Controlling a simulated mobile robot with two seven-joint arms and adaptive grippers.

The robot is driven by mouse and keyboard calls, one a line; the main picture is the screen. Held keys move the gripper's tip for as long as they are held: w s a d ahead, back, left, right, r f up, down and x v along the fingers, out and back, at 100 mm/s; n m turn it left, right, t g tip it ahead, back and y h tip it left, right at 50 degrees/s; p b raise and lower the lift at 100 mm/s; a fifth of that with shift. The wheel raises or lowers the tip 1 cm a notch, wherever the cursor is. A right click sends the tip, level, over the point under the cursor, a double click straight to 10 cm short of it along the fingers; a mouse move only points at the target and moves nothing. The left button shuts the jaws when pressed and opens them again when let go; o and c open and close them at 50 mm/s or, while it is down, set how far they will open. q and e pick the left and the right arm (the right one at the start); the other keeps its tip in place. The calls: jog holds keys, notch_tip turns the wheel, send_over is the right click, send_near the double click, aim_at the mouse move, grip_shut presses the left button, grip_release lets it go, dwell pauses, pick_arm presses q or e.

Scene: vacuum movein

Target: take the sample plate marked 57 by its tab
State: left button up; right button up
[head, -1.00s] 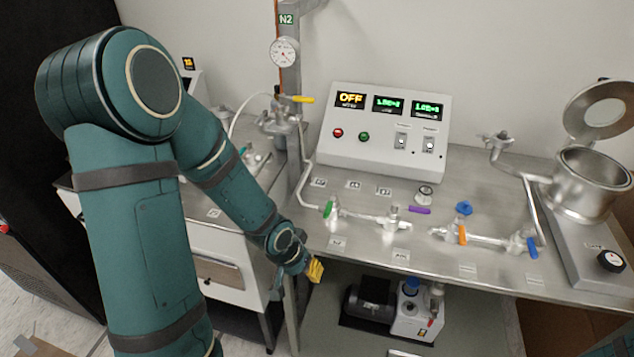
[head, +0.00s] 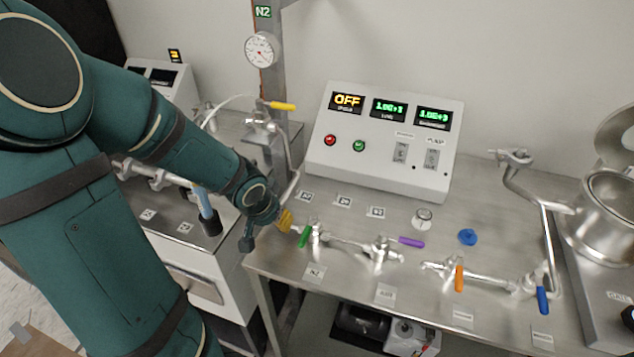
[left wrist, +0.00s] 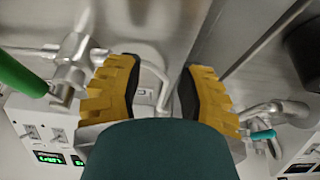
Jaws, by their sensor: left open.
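Three small pale plates with dark marks lie on the steel bench below the control box: a left one (head: 305,197), a middle one (head: 343,201) and a right one (head: 377,212). Their marks are too small to read, so I cannot tell which is 57. My left gripper (head: 284,221) is at the bench's left front edge, left of the green-handled valve and short of the plates. In the left wrist view its yellow-padded fingers (left wrist: 160,92) are apart. My right gripper is not in view.
The control box (head: 380,140) stands behind the plates. A steel post (head: 268,95) rises behind my gripper. Bench between box and piping is mostly clear.

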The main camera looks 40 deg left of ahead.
aim_at(298, 189)
pick_arm(q)
jog(key=shift+w, duration=0.5)
jog(key=shift+w+a, duration=0.1)
jog(key=shift+w, duration=0.2)
jog(key=w+p, duration=0.1)
jog(key=w, duration=0.1)
jog(key=w+a+p, duration=0.1)
jog(key=w, duration=0.1)
jog(key=w+a+p, duration=0.1)
jog(key=w, duration=0.1)
jog(key=shift+w+r, duration=0.1)
jog(key=shift+w, duration=0.2)
jog(key=shift+w+a, duration=0.25)
jog(key=shift+w, duration=0.55)
jog(key=w+f, duration=0.2)
jog(key=shift+w+a, duration=0.35)
jog(key=shift+w, duration=0.05)
jog(key=shift+w+f, duration=0.2)
jog(key=shift+f, duration=0.25)
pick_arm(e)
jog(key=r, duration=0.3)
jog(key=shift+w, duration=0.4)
pick_arm(q)
jog(key=shift+c, duration=0.3)
grip_shut()
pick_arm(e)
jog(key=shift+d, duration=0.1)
